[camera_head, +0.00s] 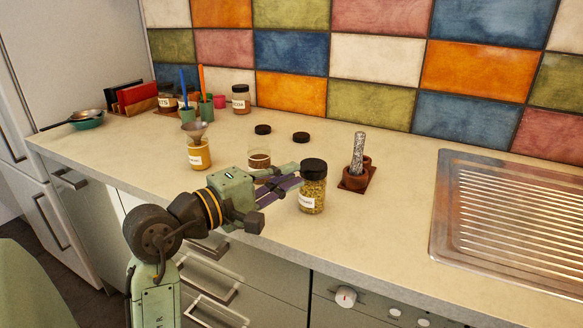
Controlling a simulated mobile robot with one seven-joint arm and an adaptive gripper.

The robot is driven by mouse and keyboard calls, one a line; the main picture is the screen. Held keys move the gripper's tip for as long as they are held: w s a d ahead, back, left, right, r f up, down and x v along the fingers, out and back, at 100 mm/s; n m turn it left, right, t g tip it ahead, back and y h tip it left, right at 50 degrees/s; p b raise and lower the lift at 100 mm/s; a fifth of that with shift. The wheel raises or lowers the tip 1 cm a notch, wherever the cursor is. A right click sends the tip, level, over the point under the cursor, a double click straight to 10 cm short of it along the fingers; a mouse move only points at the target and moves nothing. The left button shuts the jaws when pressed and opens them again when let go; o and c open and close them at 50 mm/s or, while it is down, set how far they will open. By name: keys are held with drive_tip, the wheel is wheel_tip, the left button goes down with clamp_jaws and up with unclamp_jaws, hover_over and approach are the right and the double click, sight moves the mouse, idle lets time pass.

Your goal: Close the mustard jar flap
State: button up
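A jar with yellow contents (199,157) stands on the counter, left of my arm, with a grey funnel (195,131) over its mouth; it may be the mustard jar. A jar with greenish-yellow contents (312,195) and a black lid (313,168) on top stands upright near the front edge. Its label is too small to read surely. No hinged flap can be made out on either jar. My gripper (297,177) points right, its fingers ending at the left side of the lidded jar, near the lid. Contact and finger opening cannot be told.
An open jar with brown contents (259,158) stands behind my gripper. Two loose black lids (263,129) (300,138) lie behind it. A mortar with a pestle (357,172) stands right of the lidded jar. A metal sink drainer (510,225) lies farther right, with clear counter between.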

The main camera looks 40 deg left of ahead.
drive_tip(key=shift+w+d, duration=0.1)
drive_tip(key=shift+w, duration=0.65)
drive_tip(key=shift+c, duration=0.3)
clamp_jaws()
drive_tip(key=shift+f, duration=0.25)
drive_tip(key=shift+o, duration=0.3)
unclamp_jaws()
